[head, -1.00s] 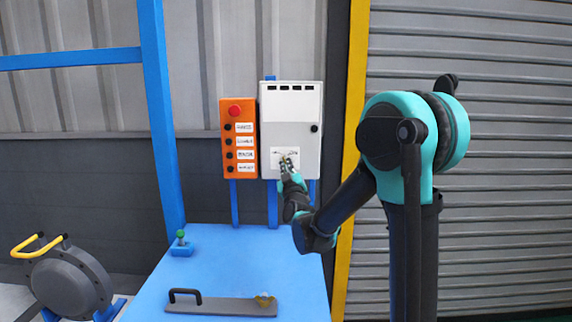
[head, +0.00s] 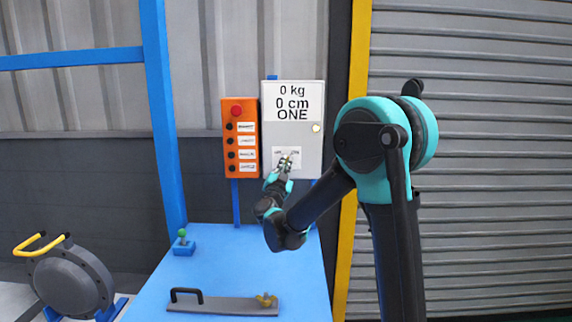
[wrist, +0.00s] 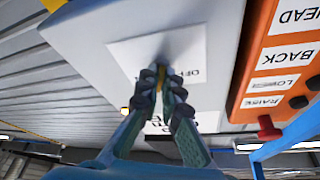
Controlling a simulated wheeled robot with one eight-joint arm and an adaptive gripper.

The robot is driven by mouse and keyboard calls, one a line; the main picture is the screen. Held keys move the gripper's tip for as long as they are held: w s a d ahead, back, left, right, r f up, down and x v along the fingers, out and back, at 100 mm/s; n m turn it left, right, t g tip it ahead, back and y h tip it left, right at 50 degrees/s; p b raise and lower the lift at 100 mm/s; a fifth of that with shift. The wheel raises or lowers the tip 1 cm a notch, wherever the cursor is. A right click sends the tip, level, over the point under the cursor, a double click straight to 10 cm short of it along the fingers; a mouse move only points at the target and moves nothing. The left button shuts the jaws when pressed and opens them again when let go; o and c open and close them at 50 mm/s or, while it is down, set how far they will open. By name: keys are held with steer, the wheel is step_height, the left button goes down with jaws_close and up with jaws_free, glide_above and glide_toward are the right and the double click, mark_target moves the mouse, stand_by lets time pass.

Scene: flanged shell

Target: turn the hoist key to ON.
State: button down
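The hoist key, a small yellow piece, sits on the white label plate (head: 294,151) low on the grey control box (head: 311,165). In the wrist view a bit of the yellow key (wrist: 161,82) shows between my fingertips; most of it is hidden. My gripper (head: 286,163) reaches up to the plate, and in the wrist view its two fingers (wrist: 162,78) are closed together on the key. The box display (head: 292,102) reads 0 kg, 0 cm, ONE. A round lamp (head: 316,128) on the box is lit pale.
An orange button panel (head: 239,168) with a red knob (head: 237,111) stands close at left of the box. A yellow post (head: 350,215) stands at right.

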steer(key=shift+m+g+h, duration=0.6)
steer(key=shift+m+h, duration=0.4)
steer(key=shift+m, duration=1.1)
steer(key=c, duration=1.7)
jaws_free()
steer(key=shift+a, duration=0.1)
steer(key=v, duration=1.2)
steer(key=shift+r, duration=0.1)
